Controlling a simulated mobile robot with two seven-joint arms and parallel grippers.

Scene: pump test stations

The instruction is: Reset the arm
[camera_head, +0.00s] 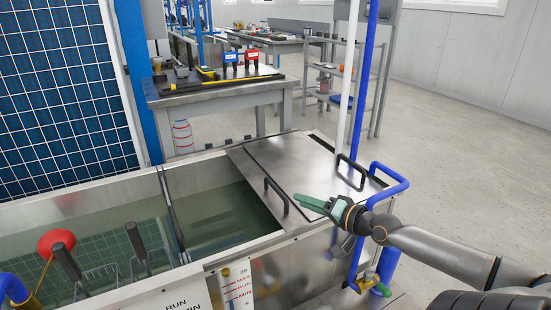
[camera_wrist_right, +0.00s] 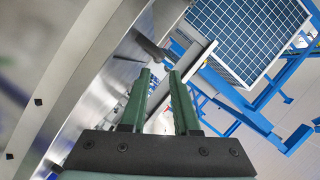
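My right arm (camera_head: 440,252) reaches in from the lower right of the head view. Its green-fingered right gripper (camera_head: 303,202) is above the right part of the steel tank lid (camera_head: 310,165), pointing left, with its tips close to the lid's front black handle (camera_head: 276,196) in the picture. In the right wrist view, the right gripper (camera_wrist_right: 159,73) shows a gap between its two fingers with nothing held. A dark bar (camera_wrist_right: 150,45) lies beyond the fingertips; I cannot tell whether they touch. My left gripper is not in view.
The water tank (camera_head: 95,235) is open at left, with a red float (camera_head: 56,243) and dark-handled wire baskets (camera_head: 66,262). A second handle (camera_head: 351,172) and blue pipes (camera_head: 388,185) stand at the lid's right. A workbench (camera_head: 215,92) is behind. Floor at right is clear.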

